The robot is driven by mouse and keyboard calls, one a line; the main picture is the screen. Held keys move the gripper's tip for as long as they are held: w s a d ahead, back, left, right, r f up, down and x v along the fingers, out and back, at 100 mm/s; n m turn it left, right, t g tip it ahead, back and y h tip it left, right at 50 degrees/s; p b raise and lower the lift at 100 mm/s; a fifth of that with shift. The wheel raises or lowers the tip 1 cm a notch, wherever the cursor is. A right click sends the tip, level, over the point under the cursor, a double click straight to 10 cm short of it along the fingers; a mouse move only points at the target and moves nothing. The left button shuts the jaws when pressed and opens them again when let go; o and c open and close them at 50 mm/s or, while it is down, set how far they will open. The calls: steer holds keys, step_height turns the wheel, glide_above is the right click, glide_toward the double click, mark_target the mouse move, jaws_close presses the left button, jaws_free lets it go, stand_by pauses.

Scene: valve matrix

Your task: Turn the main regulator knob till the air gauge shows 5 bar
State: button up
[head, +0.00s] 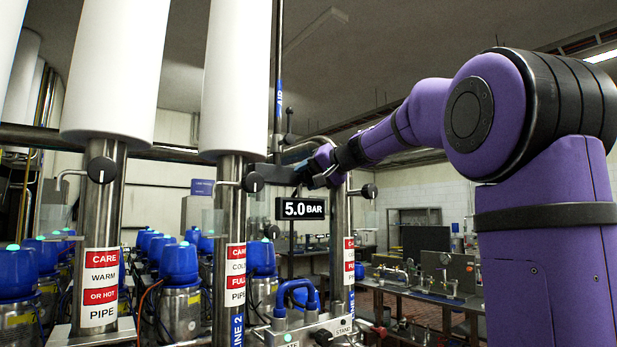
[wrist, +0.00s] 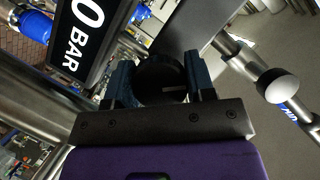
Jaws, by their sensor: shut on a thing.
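The air gauge (head: 300,208) is a black display with white text reading 5.0 BAR in the head view. In the wrist view its panel (wrist: 88,35) is tilted and partly cut off, showing "0 BAR". The main regulator knob (wrist: 160,72) is round and black, with a light mark on its face. My gripper (wrist: 160,85) is shut on the knob, one finger on each side. In the head view my gripper (head: 290,172) is just above the gauge, and the knob there is hard to make out.
Steel pipes with black-knobbed valves (head: 101,170) and white upper sleeves (head: 236,75) stand left of the gauge. Blue-capped units (head: 179,263) line the floor behind. A workbench (head: 425,290) stands at the right rear. In the wrist view a pipe fitting (wrist: 276,85) is close on the right.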

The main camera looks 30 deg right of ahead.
steer(key=o, duration=0.9)
steer(key=v, duration=1.1)
steer(key=shift+f, duration=0.1)
